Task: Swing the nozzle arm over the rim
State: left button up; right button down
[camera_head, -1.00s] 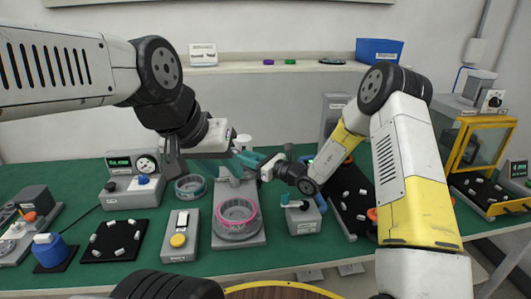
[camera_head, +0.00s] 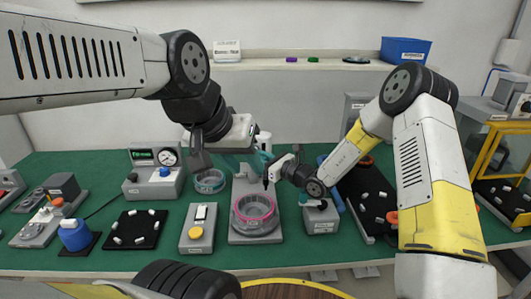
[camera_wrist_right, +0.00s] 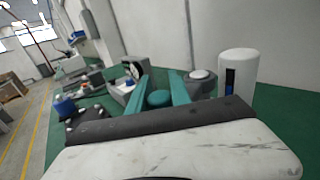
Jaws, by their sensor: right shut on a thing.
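The round grey hub fixture with a pink rim (camera_head: 255,213) stands on a grey base plate in the head view. My right gripper (camera_head: 268,164) is just behind and above that rim. In the right wrist view its teal fingers (camera_wrist_right: 162,92) are shut on a round teal knob (camera_wrist_right: 158,98), which appears to belong to the nozzle arm. A thin dark part, possibly the nozzle (camera_head: 265,181), hangs near the rim's back edge; whether it is over the rim I cannot tell. My left gripper (camera_head: 232,161) is close by on the left, and its fingertips are unclear.
A white cylinder (camera_head: 263,140) stands behind the fixture. My two grippers are close together.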

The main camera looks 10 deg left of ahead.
jog(key=shift+w+r, duration=0.15)
jog(key=shift+w, duration=0.1)
dwell(0.5)
jog(key=c, duration=1.2)
grip_release()
jog(key=shift+o, duration=0.2)
jog(key=v, duration=0.7)
jog(key=shift+s+d, duration=0.25)
jog(key=shift+d, duration=0.1)
